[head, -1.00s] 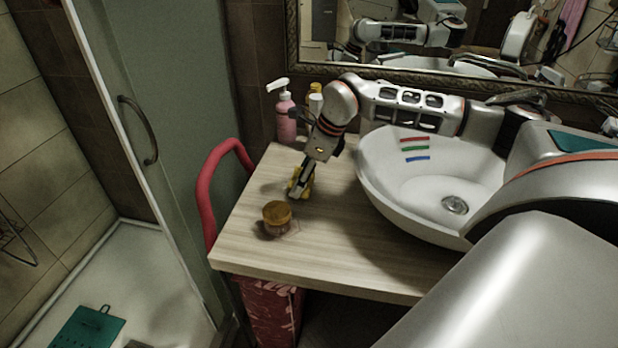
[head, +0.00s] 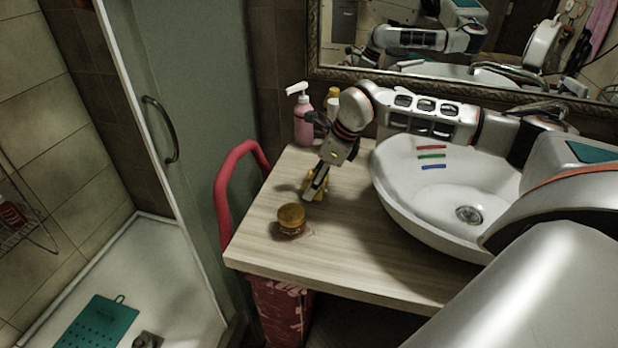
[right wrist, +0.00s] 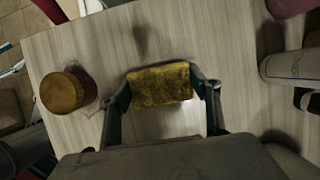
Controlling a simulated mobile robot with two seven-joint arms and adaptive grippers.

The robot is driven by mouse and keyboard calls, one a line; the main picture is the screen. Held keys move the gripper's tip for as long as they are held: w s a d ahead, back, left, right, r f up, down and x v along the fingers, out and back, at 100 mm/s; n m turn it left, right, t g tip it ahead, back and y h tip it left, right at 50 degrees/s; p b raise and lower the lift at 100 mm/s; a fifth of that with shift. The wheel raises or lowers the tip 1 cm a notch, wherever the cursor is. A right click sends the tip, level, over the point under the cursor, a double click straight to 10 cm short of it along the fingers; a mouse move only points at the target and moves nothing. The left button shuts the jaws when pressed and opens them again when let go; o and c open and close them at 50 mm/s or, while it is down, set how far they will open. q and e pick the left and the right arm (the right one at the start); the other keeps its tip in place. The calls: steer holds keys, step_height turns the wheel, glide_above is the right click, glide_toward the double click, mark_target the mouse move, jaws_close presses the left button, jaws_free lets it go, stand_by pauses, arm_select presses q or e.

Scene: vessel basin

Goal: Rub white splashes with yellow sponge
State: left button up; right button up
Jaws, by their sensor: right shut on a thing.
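The yellow sponge (head: 319,182) is partly hidden by my right gripper (head: 314,186) in the head view. In the right wrist view the sponge (right wrist: 160,85) is mottled yellow and lies between the two fingers of the right gripper (right wrist: 162,92), which is shut on it. It is over the wooden counter (head: 350,240); I cannot tell whether it touches the top. No distinct white splash shows; a faint pale mark (right wrist: 92,108) is beside the jar in the right wrist view. My left gripper is not in view.
A brown-lidded jar (head: 291,219) stands close by the sponge. A pink pump bottle (head: 303,120) stands at the back. The white basin (head: 400,195) with red, green and blue stripes is to the right. A red rail (head: 222,190) borders the counter's left.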

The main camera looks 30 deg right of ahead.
mark_target(325, 186)
steer(key=shift+s+d, duration=0.55)
steer(key=shift+s, duration=0.1)
steer(key=shift+s+d+f, duration=0.2)
steer(key=shift+s+d, duration=0.8)
steer(key=shift+s, duration=0.15)
steer(key=shift+s+f, duration=0.1)
steer(key=shift+f, duration=0.05)
steer(key=shift+d+p, duration=0.1)
steer(key=shift+p, duration=0.35)
steer(key=shift+o, duration=0.2)
steer(key=shift+w+a+r, duration=0.2)
steer(key=shift+w+a, duration=0.15)
steer(key=shift+w, duration=0.05)
steer(key=shift+w+a+p, duration=0.2)
steer(key=shift+p, duration=0.15)
steer(key=shift+c, duration=0.3)
steer(key=shift+w+a+r, duration=0.1)
steer(key=shift+w+a, duration=0.4)
steer(key=shift+w, duration=0.15)
steer(key=shift+w+a+r, duration=0.1)
steer(key=shift+w+a, duration=0.3)
steer(key=shift+a, duration=0.05)
steer(key=shift+w+a+p, duration=0.4)
steer(key=shift+w+a, duration=0.45)
steer(key=shift+w, duration=0.25)
